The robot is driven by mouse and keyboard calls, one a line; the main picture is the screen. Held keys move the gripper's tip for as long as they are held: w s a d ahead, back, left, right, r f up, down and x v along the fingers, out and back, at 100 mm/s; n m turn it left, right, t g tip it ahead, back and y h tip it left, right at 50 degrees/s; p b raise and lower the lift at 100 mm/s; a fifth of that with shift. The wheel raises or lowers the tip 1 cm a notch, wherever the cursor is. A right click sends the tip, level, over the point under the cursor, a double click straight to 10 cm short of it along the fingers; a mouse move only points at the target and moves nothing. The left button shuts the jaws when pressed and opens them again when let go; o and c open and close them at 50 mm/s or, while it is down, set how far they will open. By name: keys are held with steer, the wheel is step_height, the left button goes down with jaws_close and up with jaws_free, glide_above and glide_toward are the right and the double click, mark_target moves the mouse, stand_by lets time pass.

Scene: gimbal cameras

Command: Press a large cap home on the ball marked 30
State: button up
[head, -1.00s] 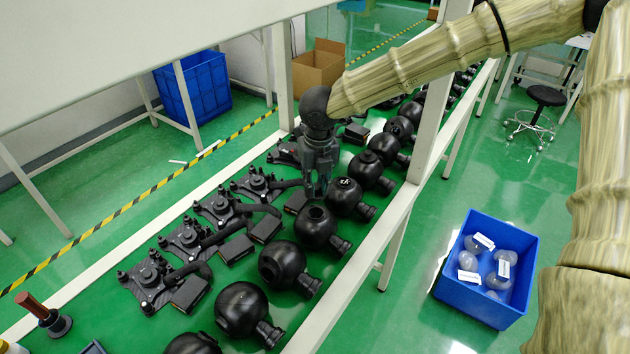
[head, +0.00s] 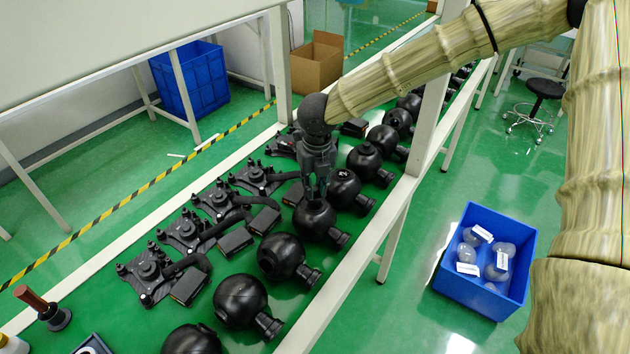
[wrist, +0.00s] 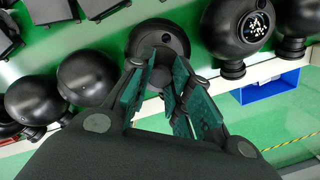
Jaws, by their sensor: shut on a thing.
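Black balls stand in a row on the green bench. My gripper (head: 317,198) points down with its fingertips at the top of one black ball (head: 315,224). No number is readable on this ball.
Black bracket assemblies (head: 187,232) line the bench left of the balls. A white post (head: 428,115) stands right of my gripper. A blue bin (head: 508,288) with clear domes stands on the floor at right. A red-handled tool (head: 38,302) is at lower left.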

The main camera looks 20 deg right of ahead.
mark_target(315, 189)
steer(key=shift+f+b, duration=0.35)
steer(key=shift+f, duration=0.8)
steer(key=shift+p, duration=1.15)
stand_by(1.0)
steer(key=shift+f, duration=0.8)
stand_by(0.4)
steer(key=o, duration=0.8)
steer(key=shift+c, duration=0.2)
step_height(315, 189, up, 12)
steer(key=s, duration=0.1)
steer(key=shift+s, duration=0.15)
